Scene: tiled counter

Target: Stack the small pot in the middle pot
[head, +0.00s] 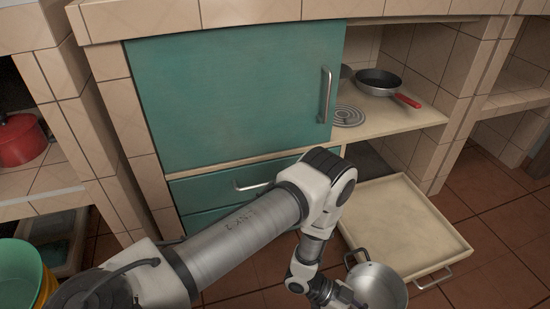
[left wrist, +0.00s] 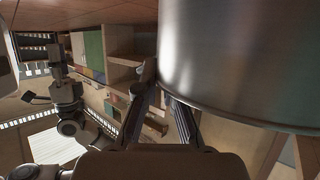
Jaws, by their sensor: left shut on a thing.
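A silver metal pot (head: 378,288) with small side handles is at the bottom of the head view, cut off by the frame edge. My left gripper (head: 345,297) is shut on it at its left side. In the left wrist view the pot's smooth grey wall (left wrist: 240,60) fills the upper right, and the fingers (left wrist: 160,82) are at its edge. The pot overlaps the near edge of a pulled-out drawer; its height above it cannot be told. No second silver pot is clearly seen. Part of my other arm (left wrist: 68,95) shows in the left wrist view; its fingers are unclear.
The cream drawer (head: 400,220) is pulled out low and looks empty. A black pan (head: 378,82) with a red handle is on the shelf above. Teal cabinet doors (head: 230,90) are closed. A red pot (head: 20,140) and a green bucket (head: 18,270) are at left.

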